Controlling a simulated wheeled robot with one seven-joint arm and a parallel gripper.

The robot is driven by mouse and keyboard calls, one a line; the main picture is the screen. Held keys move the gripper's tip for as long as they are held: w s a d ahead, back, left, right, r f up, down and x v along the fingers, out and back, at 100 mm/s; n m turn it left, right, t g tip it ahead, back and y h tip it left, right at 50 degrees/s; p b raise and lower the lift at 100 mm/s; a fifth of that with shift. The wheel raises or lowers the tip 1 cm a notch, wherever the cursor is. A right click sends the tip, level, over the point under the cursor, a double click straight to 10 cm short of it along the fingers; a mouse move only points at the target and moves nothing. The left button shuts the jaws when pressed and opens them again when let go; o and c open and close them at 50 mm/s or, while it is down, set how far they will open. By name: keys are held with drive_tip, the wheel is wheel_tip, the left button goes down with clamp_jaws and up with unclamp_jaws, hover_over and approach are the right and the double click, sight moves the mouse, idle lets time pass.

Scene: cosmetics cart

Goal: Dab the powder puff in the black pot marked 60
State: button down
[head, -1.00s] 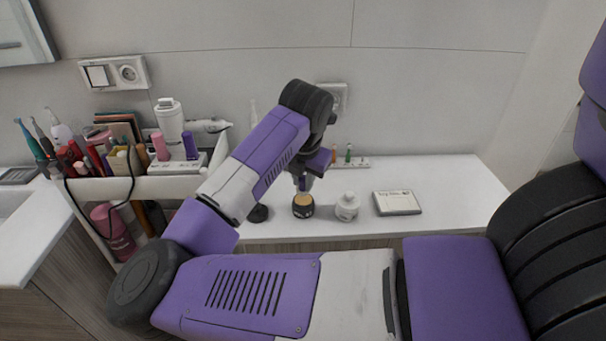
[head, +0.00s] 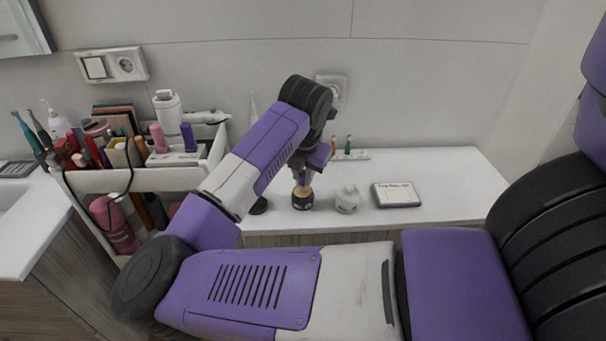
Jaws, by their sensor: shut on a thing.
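The black pot (head: 302,203) stands on the white counter, near its front edge, with pale marking on its side too small to read. My gripper (head: 301,183) points down right above the pot. It is shut on the powder puff (head: 302,191), a small tan shape at the pot's mouth. The puff is partly hidden by the fingers, and I cannot tell whether it touches the powder inside.
A white lidded jar (head: 347,199) stands just right of the pot, and a white-topped flat box (head: 396,194) lies further right. A small dark item (head: 259,206) is to the left. A crowded white cart (head: 150,185) stands at far left. The counter's right end is clear.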

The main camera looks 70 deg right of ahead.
sight(303, 172)
drive_tip(key=shift+f+b, duration=0.75)
drive_tip(key=shift+b, duration=0.45)
idle(2.6)
drive_tip(key=shift+r+p, duration=1.3)
drive_tip(key=shift+r, duration=2.3)
